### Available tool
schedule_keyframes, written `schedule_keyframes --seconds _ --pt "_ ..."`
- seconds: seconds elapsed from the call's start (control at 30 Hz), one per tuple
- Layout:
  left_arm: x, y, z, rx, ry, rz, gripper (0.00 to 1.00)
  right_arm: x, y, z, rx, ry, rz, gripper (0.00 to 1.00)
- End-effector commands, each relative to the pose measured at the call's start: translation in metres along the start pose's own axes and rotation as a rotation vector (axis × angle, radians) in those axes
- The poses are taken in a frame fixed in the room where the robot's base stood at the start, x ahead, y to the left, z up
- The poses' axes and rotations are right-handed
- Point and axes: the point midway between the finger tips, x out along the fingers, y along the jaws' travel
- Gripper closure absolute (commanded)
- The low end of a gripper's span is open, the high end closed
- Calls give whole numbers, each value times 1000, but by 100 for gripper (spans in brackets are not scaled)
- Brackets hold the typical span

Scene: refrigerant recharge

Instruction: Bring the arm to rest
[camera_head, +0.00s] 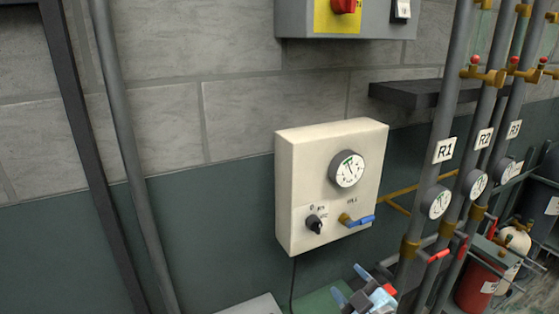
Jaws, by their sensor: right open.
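My right gripper (352,285) shows at the bottom edge, right of the middle, below the cream control box. Its fingers are apart and I see nothing between them. Most of my right arm is out of the picture. My left gripper is not in view. The cream box (300,170) on the wall has a round gauge (346,169), a black knob (314,224) and a valve with a blue handle (360,221). The gripper appears apart from the box, though the depth between them is hard to judge.
Pipes labelled R1 (445,150), R2 (484,138) and R3 (514,129) stand at the right with gauges and valves. A red cylinder (477,283) stands behind them. A grey switch box (295,18) and a dark shelf (405,95) are above. The left wall is mostly clear.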

Motion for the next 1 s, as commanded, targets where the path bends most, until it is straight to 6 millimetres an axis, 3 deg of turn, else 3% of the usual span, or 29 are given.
schedule_keyframes --seconds 0.17,0.3,0.5,0.67,1.0 --pt "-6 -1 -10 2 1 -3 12 -62 -72 50 260 -183 -87 35" --pt "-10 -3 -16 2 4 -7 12 -125 -126 83 465 -342 -132 35" --pt "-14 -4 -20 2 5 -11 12 -197 -176 107 660 -510 -156 35" --pt "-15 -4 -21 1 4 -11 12 -220 -189 113 717 -561 -159 35" --pt "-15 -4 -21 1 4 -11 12 -221 -190 114 718 -562 -159 35"
